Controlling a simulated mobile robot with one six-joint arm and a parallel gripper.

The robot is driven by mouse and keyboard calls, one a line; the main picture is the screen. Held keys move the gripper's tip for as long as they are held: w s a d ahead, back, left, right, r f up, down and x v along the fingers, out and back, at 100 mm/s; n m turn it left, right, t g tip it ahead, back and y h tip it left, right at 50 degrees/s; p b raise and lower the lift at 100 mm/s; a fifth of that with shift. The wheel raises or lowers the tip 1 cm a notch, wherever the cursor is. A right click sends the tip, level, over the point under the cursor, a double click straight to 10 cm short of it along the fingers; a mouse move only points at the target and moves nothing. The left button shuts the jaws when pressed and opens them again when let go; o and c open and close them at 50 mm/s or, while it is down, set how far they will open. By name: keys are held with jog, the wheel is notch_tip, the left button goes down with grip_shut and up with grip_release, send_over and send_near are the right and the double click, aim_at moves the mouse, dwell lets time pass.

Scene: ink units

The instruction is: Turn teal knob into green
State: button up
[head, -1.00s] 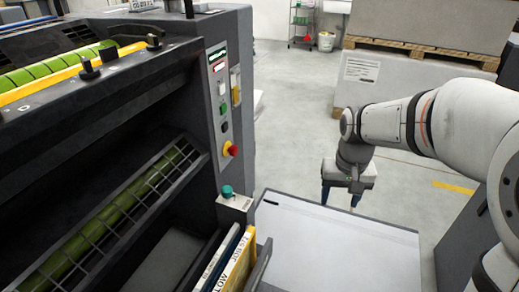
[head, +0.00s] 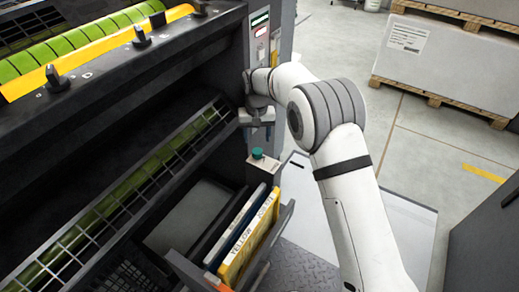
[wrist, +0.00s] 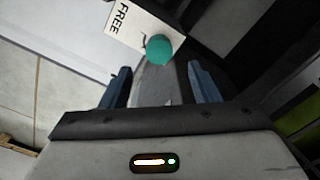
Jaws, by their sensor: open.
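In the wrist view the teal knob (wrist: 159,48) shows beyond my fingertips, close to the middle of the gap, beside a white label reading "FREE" (wrist: 124,14). My gripper (head: 257,133) is above the knob in the head view and apart from it. In the wrist view my gripper (wrist: 160,80) is open, with blue fingers on both sides and nothing between them. No green mark on the label can be made out.
The dark press (head: 160,100) stands close on the left. A holder with blue and yellow books (head: 250,230) is below the knob. A pale table top (head: 400,220) lies to the right. Several knobs, one of them black (head: 57,78), line the yellow bar.

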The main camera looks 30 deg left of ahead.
aim_at(257, 151)
notch_tip(257, 151, down, 6)
jog(key=shift+f+b, duration=0.25)
jog(key=shift+b, duration=0.8)
